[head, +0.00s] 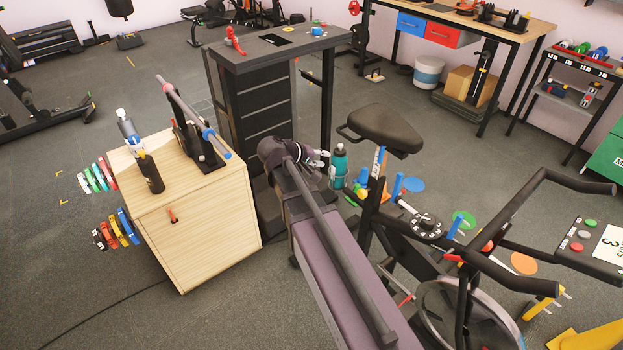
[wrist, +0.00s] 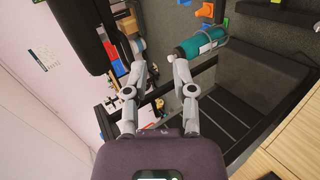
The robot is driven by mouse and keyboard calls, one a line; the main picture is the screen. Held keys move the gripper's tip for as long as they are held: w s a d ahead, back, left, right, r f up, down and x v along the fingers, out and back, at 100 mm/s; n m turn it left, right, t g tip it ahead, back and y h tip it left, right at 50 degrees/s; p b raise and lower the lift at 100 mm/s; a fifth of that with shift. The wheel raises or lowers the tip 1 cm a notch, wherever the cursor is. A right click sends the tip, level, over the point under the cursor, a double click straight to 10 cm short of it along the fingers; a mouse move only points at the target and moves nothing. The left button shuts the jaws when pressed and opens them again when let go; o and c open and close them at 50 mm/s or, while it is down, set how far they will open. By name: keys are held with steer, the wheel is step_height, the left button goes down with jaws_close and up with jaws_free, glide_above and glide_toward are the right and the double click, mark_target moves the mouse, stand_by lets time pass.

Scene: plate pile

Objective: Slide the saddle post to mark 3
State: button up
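The exercise bike's black saddle (head: 386,129) sits on a dark upright saddle post (head: 371,205). The post bears a blue and white marked strip (head: 379,162) just under the saddle; its marks are too small to read. My gripper (head: 322,158) is left of the post and apart from it, at about the strip's height in the picture. In the wrist view my gripper (wrist: 161,68) has its two fingers spread with nothing held between them. The dark saddle (wrist: 75,38) fills the upper left there.
A teal bottle (head: 338,166) shows beside my gripper, and in the wrist view (wrist: 200,42) close to the right finger. A grey drawer cabinet (head: 262,105) and a wooden cabinet (head: 205,215) stand left. Handlebars (head: 520,215) are at right.

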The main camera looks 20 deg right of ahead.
steer(key=s+a+r+m+g+y+p, duration=0.1)
steer(key=s+a+y+p, duration=0.2)
steer(key=s+y+p, duration=0.1)
steer(key=s+a+r+m+g+y+p, duration=0.1)
steer(key=s+a+y+p, duration=0.3)
steer(key=s, duration=0.3)
steer(key=shift+s+g+p, duration=0.4)
steer(key=shift+p, duration=0.45)
steer(key=shift+r, duration=0.1)
steer(key=w+d+n+t+h+b, duration=0.1)
steer(key=w+d+t+h+b, duration=0.1)
steer(key=w+h+b, duration=0.3)
steer(key=w+d+f+n+t+h+b, duration=0.1)
steer(key=w+d+n+t+h+b, duration=0.1)
steer(key=w+h+b, duration=0.4)
steer(key=w+d+t+b, duration=0.1)
steer(key=w+d+b, duration=0.1)
steer(key=w+b, duration=0.2)
steer(key=shift+w+d+n+h+b, duration=0.3)
steer(key=shift+w+d+b, duration=0.1)
steer(key=shift+w, duration=0.7)
steer(key=shift+d+f, duration=0.1)
steer(key=shift+f, duration=0.05)
